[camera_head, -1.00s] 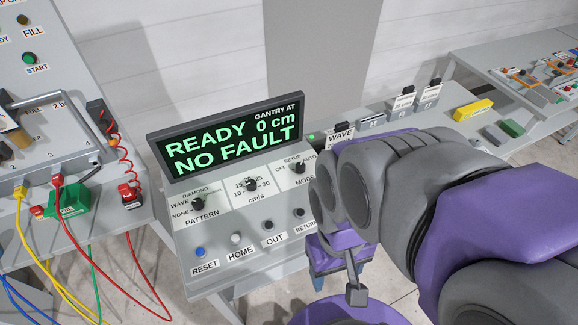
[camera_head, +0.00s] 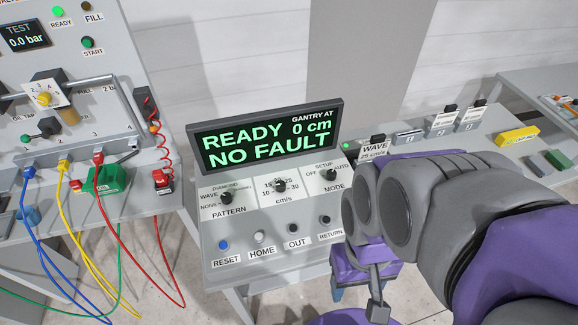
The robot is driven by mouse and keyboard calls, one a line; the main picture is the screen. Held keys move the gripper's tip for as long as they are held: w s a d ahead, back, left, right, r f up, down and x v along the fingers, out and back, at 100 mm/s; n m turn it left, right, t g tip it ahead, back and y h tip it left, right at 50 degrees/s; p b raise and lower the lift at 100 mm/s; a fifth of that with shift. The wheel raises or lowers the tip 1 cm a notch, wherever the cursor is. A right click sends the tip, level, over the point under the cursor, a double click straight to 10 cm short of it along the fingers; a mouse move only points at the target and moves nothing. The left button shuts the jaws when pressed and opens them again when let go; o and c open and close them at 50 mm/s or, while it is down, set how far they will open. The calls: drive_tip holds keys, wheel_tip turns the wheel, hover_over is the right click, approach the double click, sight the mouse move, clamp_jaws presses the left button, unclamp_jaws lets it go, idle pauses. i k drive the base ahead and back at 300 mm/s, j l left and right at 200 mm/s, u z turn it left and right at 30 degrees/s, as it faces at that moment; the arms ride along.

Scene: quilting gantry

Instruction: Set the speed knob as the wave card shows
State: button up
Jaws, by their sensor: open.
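The speed knob (camera_head: 279,186) is a small black knob in the middle of the control panel (camera_head: 262,232), above a "cm/s" label. Its scale runs from 10 to 30, and its pointer is too small to read surely. The wave card (camera_head: 374,150) stands right of the display, reading "WAVE" and, it seems, "25 cm/s"; my arm is close to its lower edge. My gripper (camera_head: 376,287) is at the lower right, below my arm's grey joints, right of the panel and apart from the knob. The arm hides part of it; it appears open and empty.
The display (camera_head: 265,138) reads "READY 0 cm NO FAULT". The pattern knob (camera_head: 226,198) and mode knob (camera_head: 331,174) flank the speed knob. Buttons, including blue reset (camera_head: 223,245), line the front. A hose-and-gauge bench (camera_head: 120,190) stands left. More cards (camera_head: 440,122) stand right.

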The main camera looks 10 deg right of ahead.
sight(280, 186)
drive_tip(key=k+j+z, duration=0.15)
drive_tip(key=z, duration=0.2)
drive_tip(key=k+z, duration=0.2)
drive_tip(key=z, duration=0.15)
